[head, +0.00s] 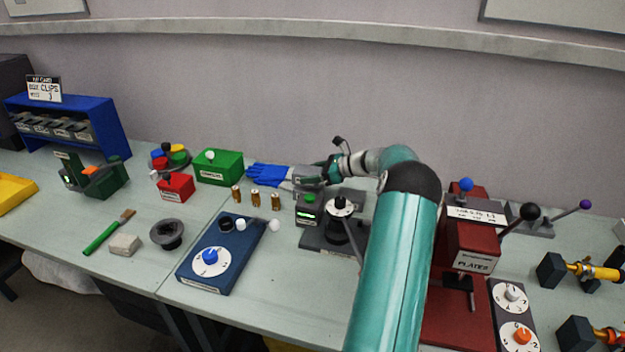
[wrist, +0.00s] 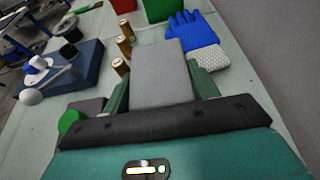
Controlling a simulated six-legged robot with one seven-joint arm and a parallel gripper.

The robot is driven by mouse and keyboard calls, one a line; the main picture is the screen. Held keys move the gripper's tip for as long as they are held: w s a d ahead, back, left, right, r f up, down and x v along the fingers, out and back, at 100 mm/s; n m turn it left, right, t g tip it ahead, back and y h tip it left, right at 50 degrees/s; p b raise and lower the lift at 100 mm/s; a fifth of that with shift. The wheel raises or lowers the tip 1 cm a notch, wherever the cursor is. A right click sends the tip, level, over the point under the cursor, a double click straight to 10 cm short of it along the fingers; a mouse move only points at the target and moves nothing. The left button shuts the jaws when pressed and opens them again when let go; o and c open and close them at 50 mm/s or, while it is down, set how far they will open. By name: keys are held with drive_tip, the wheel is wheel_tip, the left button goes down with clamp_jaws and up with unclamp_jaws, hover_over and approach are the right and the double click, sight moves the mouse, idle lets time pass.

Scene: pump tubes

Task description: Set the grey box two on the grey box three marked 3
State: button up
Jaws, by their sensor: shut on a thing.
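A plain grey box (wrist: 160,75) is between the two green fingers of my gripper (wrist: 163,88) in the wrist view. The gripper is shut on it. In the head view my gripper (head: 313,176) is at the back of the bench, and the held box is hard to make out there. Just in front of it stands a dark grey box with a green top button (head: 309,212); its front label is too small to read. Its green button (wrist: 70,122) shows at the lower left in the wrist view. I cannot make out a mark 3 on any box.
A blue glove (head: 267,174) with a pale cuff lies left of my gripper. Several brass cylinders (head: 255,200) stand in front of the glove. A blue dial panel (head: 222,262) lies front left. A green box (head: 218,170) stands behind.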

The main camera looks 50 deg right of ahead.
drive_tip(key=shift+f, duration=1.05)
drive_tip(key=o, duration=1.1)
drive_tip(key=shift+s, duration=0.1)
